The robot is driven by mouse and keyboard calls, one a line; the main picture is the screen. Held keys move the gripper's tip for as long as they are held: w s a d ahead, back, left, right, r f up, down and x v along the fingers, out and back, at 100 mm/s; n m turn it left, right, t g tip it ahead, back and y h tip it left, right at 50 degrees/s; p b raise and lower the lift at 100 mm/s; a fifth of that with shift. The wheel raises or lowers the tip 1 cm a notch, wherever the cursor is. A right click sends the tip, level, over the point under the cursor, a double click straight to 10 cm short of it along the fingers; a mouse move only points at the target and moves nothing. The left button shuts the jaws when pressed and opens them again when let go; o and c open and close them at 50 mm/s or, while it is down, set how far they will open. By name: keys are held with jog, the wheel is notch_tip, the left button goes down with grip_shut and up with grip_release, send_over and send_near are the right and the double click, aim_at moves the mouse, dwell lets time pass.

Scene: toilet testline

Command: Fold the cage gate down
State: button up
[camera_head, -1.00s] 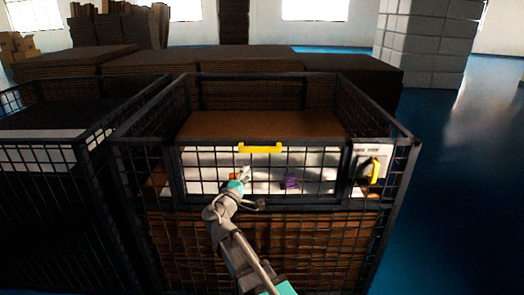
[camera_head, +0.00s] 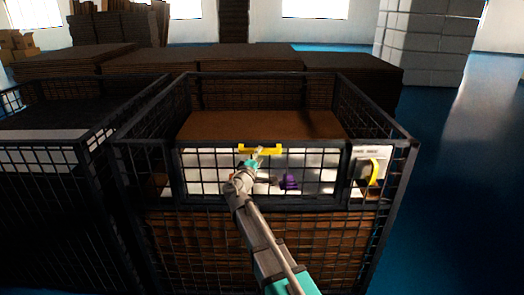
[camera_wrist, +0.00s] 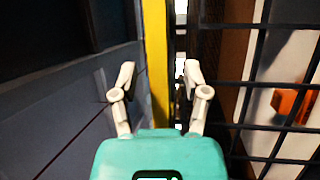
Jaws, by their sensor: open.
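The cage gate (camera_head: 312,145) is a dark-framed mesh panel in the upper front of the near cage. It stands upright, level with the cage's front. A yellow handle (camera_head: 274,149) sits at the middle of its top edge. My gripper (camera_head: 258,153) is at the handle in the head view and partly covers it. In the wrist view my gripper (camera_wrist: 158,71) is open, with a finger on each side. The yellow handle (camera_wrist: 155,40) runs as a vertical bar between and beyond the fingers. I cannot tell whether they touch it.
A white panel with a yellow handle (camera_head: 374,172) is right of the gate. Brown boards (camera_head: 255,125), a purple item (camera_head: 291,182) and an orange item (camera_wrist: 291,102) are inside the cage. Another cage (camera_head: 45,158) stands close on the left. The blue floor (camera_head: 455,200) at right is clear.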

jog(key=shift+x, duration=1.3)
grip_shut()
